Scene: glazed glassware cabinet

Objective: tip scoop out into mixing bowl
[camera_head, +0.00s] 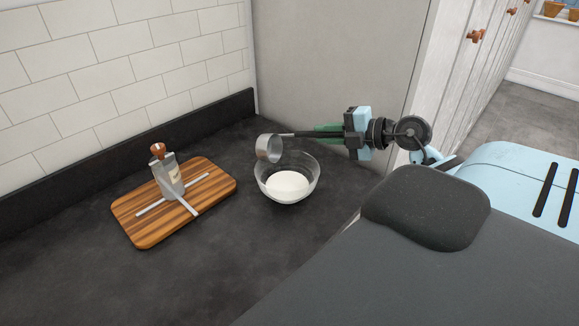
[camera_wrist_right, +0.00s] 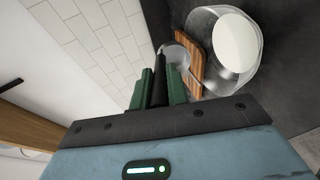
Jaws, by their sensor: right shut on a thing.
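A metal scoop (camera_head: 268,148) with a dark handle is held by my right gripper (camera_head: 318,131), which is shut on the handle. The scoop's cup is above the back left rim of the glass mixing bowl (camera_head: 312,184), and its opening looks turned to the side. The bowl stands on the dark counter with white contents (camera_head: 288,184) in it. In the right wrist view the scoop (camera_wrist_right: 177,56) extends away from the green fingers (camera_wrist_right: 160,88), with the bowl (camera_wrist_right: 258,62) to its right. The inside of the scoop's cup is not clear. My left gripper is not in view.
A wooden board (camera_head: 143,229) lies on the counter (camera_head: 90,282) to the left. A tiled wall and a grey panel (camera_head: 345,60) close off the back.

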